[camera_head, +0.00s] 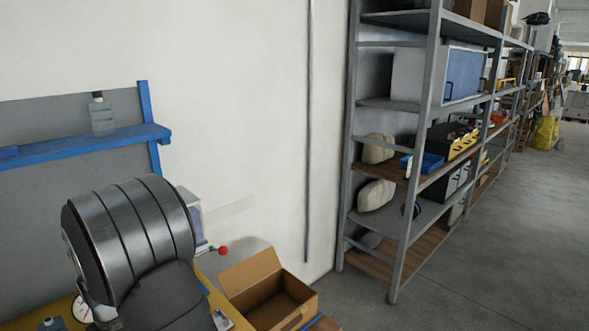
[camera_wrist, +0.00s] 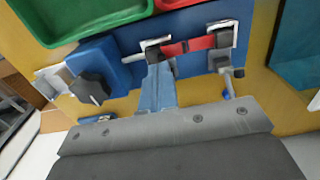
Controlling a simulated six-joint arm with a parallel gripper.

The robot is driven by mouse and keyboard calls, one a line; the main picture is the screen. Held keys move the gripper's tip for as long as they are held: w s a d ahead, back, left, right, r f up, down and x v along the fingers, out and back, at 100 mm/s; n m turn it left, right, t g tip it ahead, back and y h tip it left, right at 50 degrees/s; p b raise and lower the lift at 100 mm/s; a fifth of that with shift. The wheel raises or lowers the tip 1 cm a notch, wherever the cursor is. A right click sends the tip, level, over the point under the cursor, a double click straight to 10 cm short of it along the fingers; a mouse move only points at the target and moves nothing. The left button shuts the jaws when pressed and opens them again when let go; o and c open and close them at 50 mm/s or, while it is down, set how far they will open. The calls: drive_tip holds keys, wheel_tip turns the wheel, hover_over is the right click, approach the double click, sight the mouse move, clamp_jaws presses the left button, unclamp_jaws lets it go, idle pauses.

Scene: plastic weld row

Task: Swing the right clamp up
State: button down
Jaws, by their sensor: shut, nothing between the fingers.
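In the wrist view my gripper (camera_wrist: 160,68) reaches up from a grey plate with screws. Its narrow fingers look shut and empty, with the tips close to a metal bracket (camera_wrist: 153,48) at the left end of a red bar (camera_wrist: 190,46). I cannot tell whether they touch. A metal clamp-like fitting (camera_wrist: 222,62) stands at the bar's right end, with a rod and a blue tip below it. A blue block with a dark knob (camera_wrist: 90,88) lies to the left. Which fitting is the right clamp is not clear. In the head view my arm hides most of the bench.
A green bin (camera_wrist: 85,18) lies at the upper left of the wrist view, and a teal bin (camera_wrist: 302,45) at the right. In the head view an open cardboard box (camera_head: 262,285) and a red ball knob (camera_head: 223,250) are beside my arm. A shelf rack (camera_head: 400,220) stands at right.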

drive_tip(key=shift+w+a, duration=0.1)
drive_tip(key=shift+w+a+r, duration=0.25)
drive_tip(key=shift+w+a, duration=0.75)
idle(0.4)
drive_tip(key=shift+w+a+f, duration=0.1)
drive_tip(key=shift+w+a, duration=0.55)
drive_tip(key=shift+w+a+f, duration=0.25)
drive_tip(key=shift+w+a, duration=0.25)
drive_tip(key=shift+s+d, duration=0.1)
